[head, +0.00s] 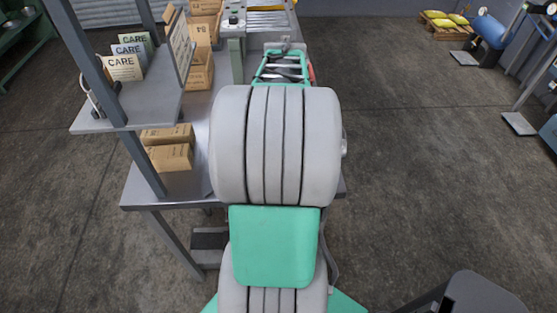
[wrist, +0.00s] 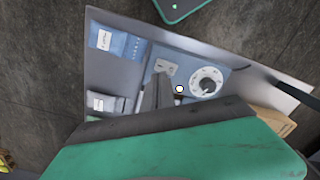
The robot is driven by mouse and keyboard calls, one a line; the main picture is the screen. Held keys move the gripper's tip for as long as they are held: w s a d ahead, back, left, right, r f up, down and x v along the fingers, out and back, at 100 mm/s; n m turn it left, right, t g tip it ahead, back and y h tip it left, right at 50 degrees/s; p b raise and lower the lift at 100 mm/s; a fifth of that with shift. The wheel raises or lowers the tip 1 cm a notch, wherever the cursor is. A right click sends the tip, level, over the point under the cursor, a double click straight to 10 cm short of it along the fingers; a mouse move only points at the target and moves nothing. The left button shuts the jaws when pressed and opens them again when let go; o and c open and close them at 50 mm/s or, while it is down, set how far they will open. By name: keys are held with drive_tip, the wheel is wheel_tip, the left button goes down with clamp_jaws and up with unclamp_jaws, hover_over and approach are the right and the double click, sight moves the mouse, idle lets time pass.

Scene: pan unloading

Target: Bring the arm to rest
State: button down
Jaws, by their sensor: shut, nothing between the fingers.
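In the wrist view my gripper (wrist: 158,84) shows as two grey fingers close together, shut and empty. They rise from its dark and green body at the bottom of the picture. Beyond the fingertips is a grey bench top (wrist: 107,76). The fingers cover part of a blue panel (wrist: 190,64) with a white dial. In the head view my pale grey and green arm fills the middle, and I cannot make out my gripper there. No pan can be made out in either view.
The bench (head: 180,188) holds cardboard boxes (head: 170,157) and a green-framed container (head: 262,76). A raised shelf (head: 150,105) with CARE cards (head: 123,67) stands left, on a dark post. Open floor lies to the right.

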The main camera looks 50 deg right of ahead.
drive_tip(key=shift+r, duration=0.25)
